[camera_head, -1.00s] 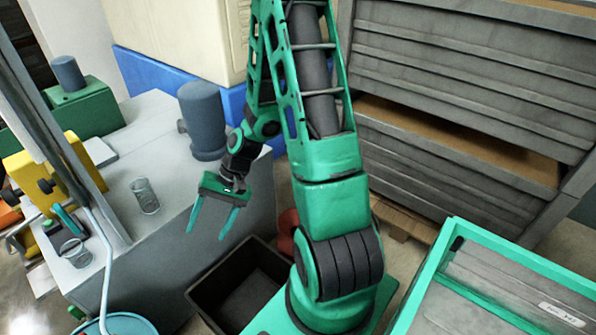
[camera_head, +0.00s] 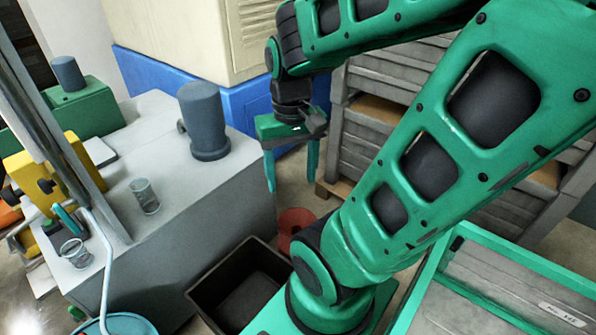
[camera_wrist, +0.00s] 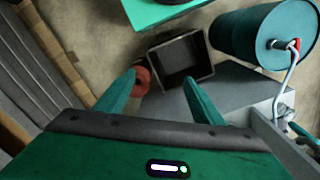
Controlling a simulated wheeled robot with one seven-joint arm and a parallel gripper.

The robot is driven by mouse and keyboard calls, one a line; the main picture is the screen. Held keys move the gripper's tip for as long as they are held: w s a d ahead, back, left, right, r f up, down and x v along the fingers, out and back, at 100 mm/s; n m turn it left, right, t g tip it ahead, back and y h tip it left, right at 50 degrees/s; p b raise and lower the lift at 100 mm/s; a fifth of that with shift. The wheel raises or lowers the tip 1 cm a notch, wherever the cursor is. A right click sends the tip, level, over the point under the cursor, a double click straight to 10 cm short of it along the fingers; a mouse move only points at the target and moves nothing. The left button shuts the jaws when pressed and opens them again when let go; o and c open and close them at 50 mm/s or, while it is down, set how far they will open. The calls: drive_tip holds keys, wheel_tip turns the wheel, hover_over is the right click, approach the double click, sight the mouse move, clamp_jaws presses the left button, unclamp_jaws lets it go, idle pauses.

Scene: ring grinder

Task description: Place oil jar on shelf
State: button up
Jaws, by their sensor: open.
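My gripper (camera_head: 291,178) hangs pointing down, open and empty, above the floor right of the grey machine table. Its two teal fingers also show apart in the wrist view (camera_wrist: 160,82). Two small clear jars, one nearer the middle (camera_head: 144,196) and one at the front left (camera_head: 75,253), stand upright on the table, well left of my gripper. I cannot tell which thing is the oil jar. A grey slatted rack with brown board levels (camera_head: 385,75), possibly the shelf, stands at the back right, partly hidden by my arm.
A black open bin (camera_head: 205,290) and a red round object (camera_head: 296,217) are on the floor below my gripper. A blue-grey cylinder (camera_head: 203,115) stands on the grey table (camera_head: 190,195). A cream and blue cabinet (camera_head: 170,80) is behind. A teal drum (camera_wrist: 238,42) shows in the wrist view.

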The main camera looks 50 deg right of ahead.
drive_tip(key=shift+o, duration=0.4)
drive_tip(key=shift+s+d+r, duration=0.15)
drive_tip(key=shift+s+r, duration=0.2)
drive_tip(key=shift+s, duration=0.3)
drive_tip(key=shift+s+d+r, duration=0.15)
drive_tip(key=shift+s+r, duration=0.2)
drive_tip(key=shift+s, duration=0.25)
drive_tip(key=w+a+f+n+y, duration=0.1)
drive_tip(key=w+a+f+n, duration=0.2)
drive_tip(key=w+f+n, duration=0.35)
drive_tip(key=w+a+f+n+y, duration=0.2)
drive_tip(key=w+a+f+n, duration=0.15)
drive_tip(key=w+f, duration=0.45)
drive_tip(key=w+a+f+n+t+y, duration=0.2)
drive_tip(key=w+a+f+n+y, duration=0.15)
drive_tip(key=w+a, duration=0.3)
drive_tip(key=w+a+f+n+t+y, duration=0.2)
drive_tip(key=w+a+f+n+y, duration=0.15)
drive_tip(key=w+a, duration=0.3)
drive_tip(key=m+t+h, duration=0.3)
drive_tip(key=m+t, duration=0.3)
drive_tip(key=t, duration=0.7)
approach(148, 187)
drive_tip(key=x, duration=0.7)
drive_tip(key=shift+w+a, duration=0.15)
drive_tip(key=shift+w, duration=0.1)
drive_tip(key=shift+f+x, duration=0.15)
drive_tip(key=shift+x, duration=1.2)
drive_tip(key=shift+f+x, duration=0.15)
drive_tip(key=shift+x, duration=1.2)
